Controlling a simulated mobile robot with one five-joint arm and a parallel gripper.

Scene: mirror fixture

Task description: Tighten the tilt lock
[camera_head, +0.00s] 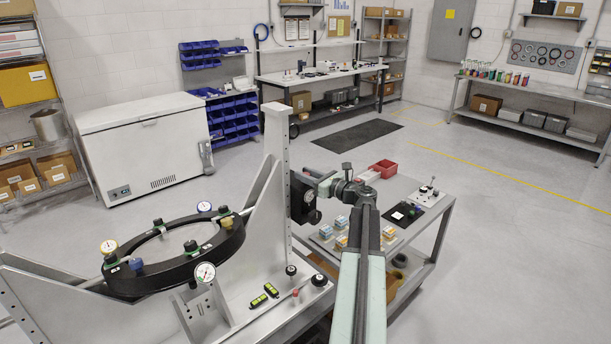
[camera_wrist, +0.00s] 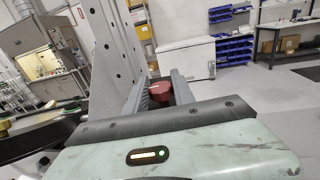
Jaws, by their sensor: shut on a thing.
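My gripper (camera_head: 314,184) reaches to the right side of the fixture's tall grey upright (camera_head: 275,150), beside a black block (camera_head: 302,200) mounted there. In the wrist view, my gripper (camera_wrist: 162,86) has its two dark fingers on either side of a dark red round knob (camera_wrist: 160,91), shut on it. This knob appears to be the tilt lock; in the head view it is hidden or too small to make out. The fixture's black ring (camera_head: 175,262) lies left of the upright, carrying dial gauges (camera_head: 205,272) and several dark knobs.
Open floor lies beyond, towards a white freezer (camera_head: 145,145).

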